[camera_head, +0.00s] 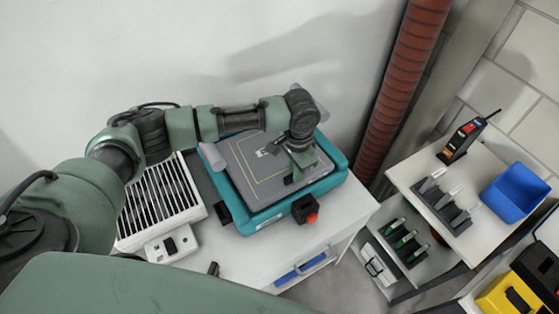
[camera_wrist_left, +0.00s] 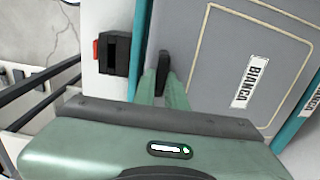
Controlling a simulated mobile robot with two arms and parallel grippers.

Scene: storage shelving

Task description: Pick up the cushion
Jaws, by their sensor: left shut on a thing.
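A flat grey pad (camera_head: 258,170) with a tan stitched-looking line and a small white label lies within a teal frame (camera_head: 262,222) on a white cabinet; it appears to be the cushion. In the left wrist view the grey pad (camera_wrist_left: 210,45) fills the upper right, with a label reading BIANCA. My left arm reaches over from the left, and my left gripper (camera_head: 291,178) points down at the pad's right part. In the wrist view its fingers (camera_wrist_left: 164,80) are close together at the pad's edge, beside the teal strip. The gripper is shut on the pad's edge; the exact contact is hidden. My right gripper is not in view.
A white slatted unit (camera_head: 160,205) stands left of the teal frame. A black block with a red part (camera_head: 306,209) sits at its front. A red ribbed pipe (camera_head: 404,85) rises at the right.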

